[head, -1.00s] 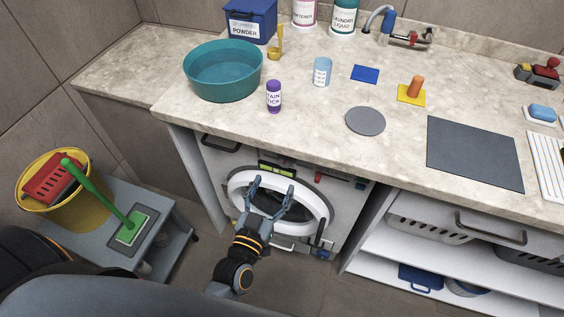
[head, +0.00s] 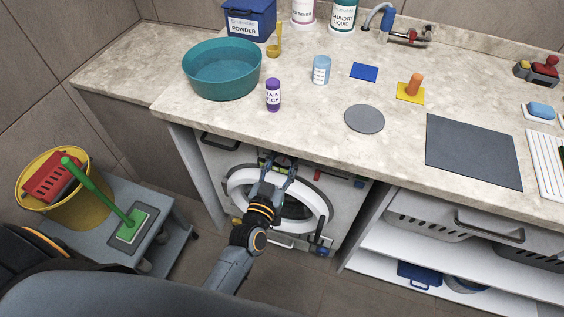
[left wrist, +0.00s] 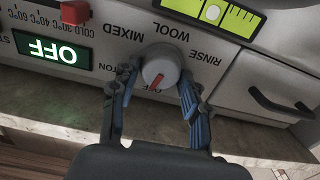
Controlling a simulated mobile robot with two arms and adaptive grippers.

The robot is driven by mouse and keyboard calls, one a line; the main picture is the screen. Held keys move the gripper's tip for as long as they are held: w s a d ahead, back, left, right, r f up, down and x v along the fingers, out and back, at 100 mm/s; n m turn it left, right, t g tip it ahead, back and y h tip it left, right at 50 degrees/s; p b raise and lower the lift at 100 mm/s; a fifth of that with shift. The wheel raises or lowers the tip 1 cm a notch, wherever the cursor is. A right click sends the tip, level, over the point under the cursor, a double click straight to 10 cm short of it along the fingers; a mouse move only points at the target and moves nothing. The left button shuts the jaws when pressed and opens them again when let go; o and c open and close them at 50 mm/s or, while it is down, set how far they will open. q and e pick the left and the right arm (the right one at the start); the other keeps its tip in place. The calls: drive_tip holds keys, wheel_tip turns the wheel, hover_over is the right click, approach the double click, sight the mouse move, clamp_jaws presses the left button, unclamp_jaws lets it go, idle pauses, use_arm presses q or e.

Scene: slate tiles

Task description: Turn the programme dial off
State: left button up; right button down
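The programme dial (left wrist: 161,68) is a round light-grey knob on the washing machine's front panel, upside down in the left wrist view. Its red mark points down and slightly left, towards partly hidden letters. COTTON, MIXED, WOOL and RINSE are printed around it. My left gripper (head: 278,164) is at the panel; in the wrist view its blue-grey fingers (left wrist: 159,78) stand on either side of the dial, very close to it. They look open around it; contact is hard to judge. A green-lit display (left wrist: 52,50) reads OFF. My right gripper is not in view.
The washing machine (head: 340,205) stands under the stone worktop (head: 300,120), whose edge overhangs the panel. A red slider knob (left wrist: 75,12) and a yellow-green gauge (left wrist: 213,12) flank the dial. A drawer handle (left wrist: 282,107) is nearby. A step stool (head: 165,232) with a bucket stands left.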

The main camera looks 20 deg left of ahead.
use_arm(q)
drive_tip(key=c, duration=0.3)
drive_tip(key=shift+a+n+p, duration=0.1)
drive_tip(key=shift+n+p, duration=0.3)
drive_tip(key=shift+n, duration=1.2)
drive_tip(key=o, duration=1.2)
drive_tip(key=shift+c, duration=0.2)
drive_tip(key=shift+s, duration=0.15)
drive_tip(key=s, duration=1.1)
drive_tip(key=shift+s+a, duration=0.2)
drive_tip(key=shift+s, duration=0.2)
